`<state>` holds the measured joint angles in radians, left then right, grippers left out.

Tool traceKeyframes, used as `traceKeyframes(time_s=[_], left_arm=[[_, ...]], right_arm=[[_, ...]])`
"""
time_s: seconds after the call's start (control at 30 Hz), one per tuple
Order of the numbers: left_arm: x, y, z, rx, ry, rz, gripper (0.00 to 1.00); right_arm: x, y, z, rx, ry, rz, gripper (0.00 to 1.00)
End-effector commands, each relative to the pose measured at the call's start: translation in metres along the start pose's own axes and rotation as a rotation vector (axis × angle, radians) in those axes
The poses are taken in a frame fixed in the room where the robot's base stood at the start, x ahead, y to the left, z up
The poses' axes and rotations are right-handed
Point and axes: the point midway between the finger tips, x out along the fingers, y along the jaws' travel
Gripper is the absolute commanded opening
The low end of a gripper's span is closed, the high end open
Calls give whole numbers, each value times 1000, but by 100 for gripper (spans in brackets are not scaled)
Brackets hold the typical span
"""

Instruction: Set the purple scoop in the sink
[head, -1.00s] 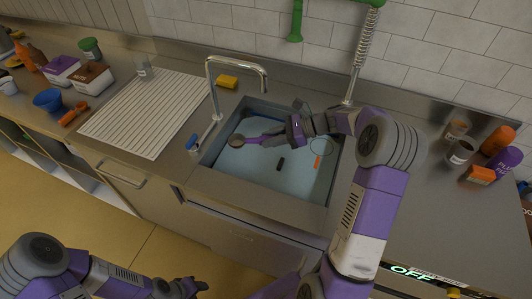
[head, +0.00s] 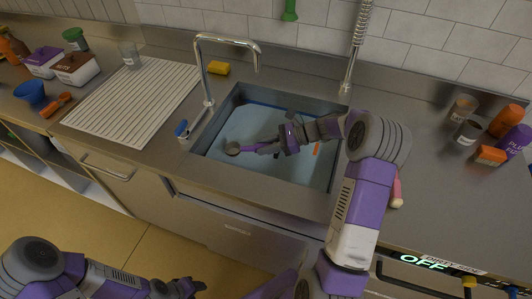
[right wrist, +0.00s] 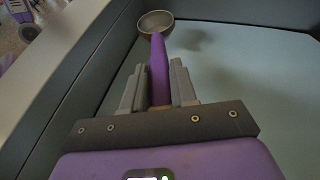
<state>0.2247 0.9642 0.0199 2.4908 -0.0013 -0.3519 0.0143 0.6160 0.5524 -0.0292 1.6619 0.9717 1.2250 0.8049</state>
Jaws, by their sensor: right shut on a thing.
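The purple scoop has a purple handle (right wrist: 158,62) and a grey metal bowl (right wrist: 156,22). In the head view its bowl (head: 232,148) is inside the sink (head: 215,158), towards the left wall. My right gripper (head: 283,143) reaches into the sink from the right and is shut on the scoop's handle. In the right wrist view the handle stands between the two fingers (right wrist: 160,80), with the bowl ahead of them. I cannot tell whether the bowl touches the sink floor. My left gripper (head: 190,287) is at the bottom of the head view, away from the counter; its fingers are unclear.
A tall faucet (head: 207,75) rises at the sink's back left, with a yellow sponge (head: 218,68) behind. An orange item (head: 317,148) lies in the sink. A ribbed drainboard (head: 135,105) is to the left. Cups and bottles (head: 470,132) stand on the right counter.

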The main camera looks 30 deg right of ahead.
Motion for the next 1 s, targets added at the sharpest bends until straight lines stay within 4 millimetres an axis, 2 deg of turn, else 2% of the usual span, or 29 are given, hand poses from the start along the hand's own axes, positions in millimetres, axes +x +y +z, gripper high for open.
traceKeyframes(time_s=[0.03, 0.13, 0.5, 0.53, 0.7, 1.0], left_arm=[[6, -2, 0, 0, 0, 0, 46], [10, -4, 0, 0, 0, 0, 46], [10, -4, 0, 0, 0, 0, 46], [10, -4, 0, 0, 0, 0, 46], [10, -4, 0, 0, 0, 0, 46], [9, -3, 0, 0, 0, 0, 46]], right_arm=[[5, 0, -13, 5, 0, 1, 0], [10, 0, -25, 3, -1, 0, 0], [12, 0, -28, 2, -1, 0, 0], [12, 0, -29, 2, 0, 0, 28], [11, 0, -28, 2, 0, 0, 52], [10, 0, -24, 1, 0, -1, 52]])
